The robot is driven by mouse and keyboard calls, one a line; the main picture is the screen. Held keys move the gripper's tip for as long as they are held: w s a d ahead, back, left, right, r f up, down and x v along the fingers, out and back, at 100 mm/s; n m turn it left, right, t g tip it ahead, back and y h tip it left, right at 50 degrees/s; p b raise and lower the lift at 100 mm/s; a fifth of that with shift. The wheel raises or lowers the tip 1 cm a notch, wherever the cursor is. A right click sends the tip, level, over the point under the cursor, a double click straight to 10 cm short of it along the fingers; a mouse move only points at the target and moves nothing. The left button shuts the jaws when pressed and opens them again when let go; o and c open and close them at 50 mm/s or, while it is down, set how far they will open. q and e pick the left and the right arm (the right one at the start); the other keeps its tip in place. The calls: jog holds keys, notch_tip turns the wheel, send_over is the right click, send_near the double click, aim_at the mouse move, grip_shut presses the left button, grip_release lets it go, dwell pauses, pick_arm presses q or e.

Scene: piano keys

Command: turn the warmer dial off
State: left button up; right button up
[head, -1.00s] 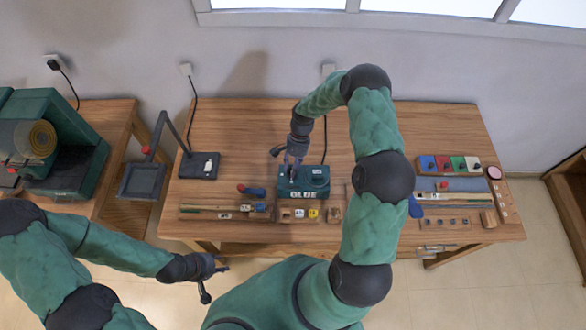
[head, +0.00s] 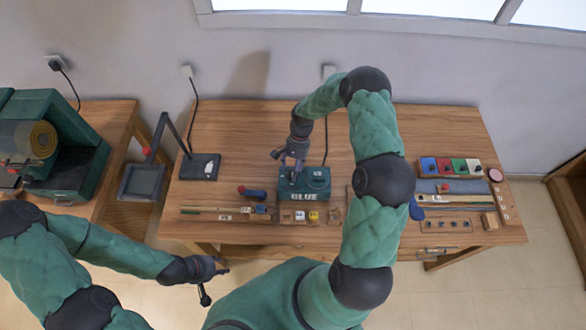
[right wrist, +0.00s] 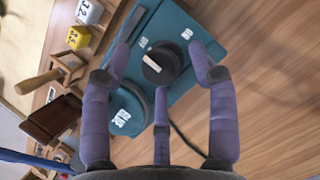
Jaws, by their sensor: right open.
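The warmer is a teal box (head: 316,184) marked GLUE on the middle of the table. It also fills the upper middle of the right wrist view (right wrist: 178,28). Its black dial (right wrist: 163,64) has a pale pointer bar, with small white marks beside it that I cannot read surely. A round lid marked GLUE (right wrist: 126,112) sits beside the dial. My right gripper (head: 286,163) is over the box's left part. Its fingers (right wrist: 163,78) are spread around the dial in the wrist view, holding nothing; I cannot tell whether they touch it. My left gripper (head: 215,280) is open and empty, off the table's front left.
A black stand (head: 199,166) is at the left. Coloured blocks (head: 448,165) stand at the right. The table behind the warmer is clear apart from a cable.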

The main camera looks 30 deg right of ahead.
jog(key=v, duration=1.2)
jog(key=shift+s, duration=0.1)
